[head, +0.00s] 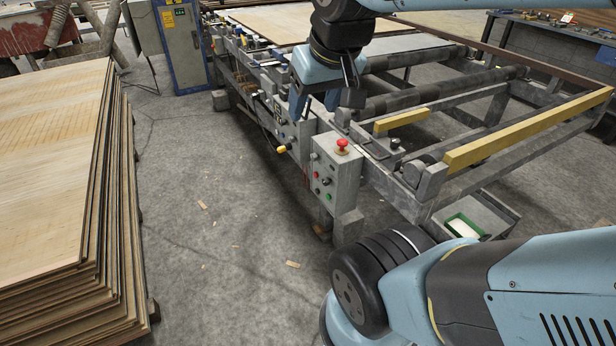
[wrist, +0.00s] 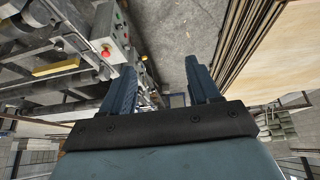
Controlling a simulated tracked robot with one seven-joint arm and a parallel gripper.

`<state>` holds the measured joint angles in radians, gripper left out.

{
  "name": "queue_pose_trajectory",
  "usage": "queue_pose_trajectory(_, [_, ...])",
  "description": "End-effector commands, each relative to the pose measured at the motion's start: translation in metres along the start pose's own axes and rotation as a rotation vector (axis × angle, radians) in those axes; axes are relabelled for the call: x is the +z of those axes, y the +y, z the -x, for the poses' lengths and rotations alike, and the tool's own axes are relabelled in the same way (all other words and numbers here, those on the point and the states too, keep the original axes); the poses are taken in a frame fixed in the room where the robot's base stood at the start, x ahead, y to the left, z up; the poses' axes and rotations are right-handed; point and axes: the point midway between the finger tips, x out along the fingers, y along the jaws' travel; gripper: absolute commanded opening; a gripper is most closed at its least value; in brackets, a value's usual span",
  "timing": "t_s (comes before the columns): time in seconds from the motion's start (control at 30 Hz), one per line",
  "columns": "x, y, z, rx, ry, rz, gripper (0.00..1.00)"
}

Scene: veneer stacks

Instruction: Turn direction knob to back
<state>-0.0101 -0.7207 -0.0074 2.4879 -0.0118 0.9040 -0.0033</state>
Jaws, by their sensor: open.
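A grey control box (head: 344,186) stands at the near corner of the roller frame, with a red mushroom button (head: 342,146) on top. Its front carries small red, green and dark controls (head: 316,157); I cannot tell for sure which is the direction knob or how it points. The box also shows at the upper left of the wrist view (wrist: 108,22), with the red button (wrist: 106,52) near my left finger. My gripper (head: 314,108) is open and empty, fingers pointing down above the machine's side, behind and above the box and apart from it.
A yellow-tipped lever (head: 282,149) sticks out left of the box. Yellow bars (head: 530,130) and rollers lie to the right. A grey bin (head: 480,212) stands below.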

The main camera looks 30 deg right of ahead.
Motion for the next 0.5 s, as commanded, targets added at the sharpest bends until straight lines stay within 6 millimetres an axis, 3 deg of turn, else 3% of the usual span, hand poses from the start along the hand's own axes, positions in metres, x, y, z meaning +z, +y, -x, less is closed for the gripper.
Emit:
queue_pose_trajectory(0.27, [-0.034, 0.012, -0.038, 0.025, -0.148, 0.08, 0.61])
queue_pose_trajectory(0.5, [-0.064, 0.02, -0.083, 0.065, -0.289, 0.17, 0.61])
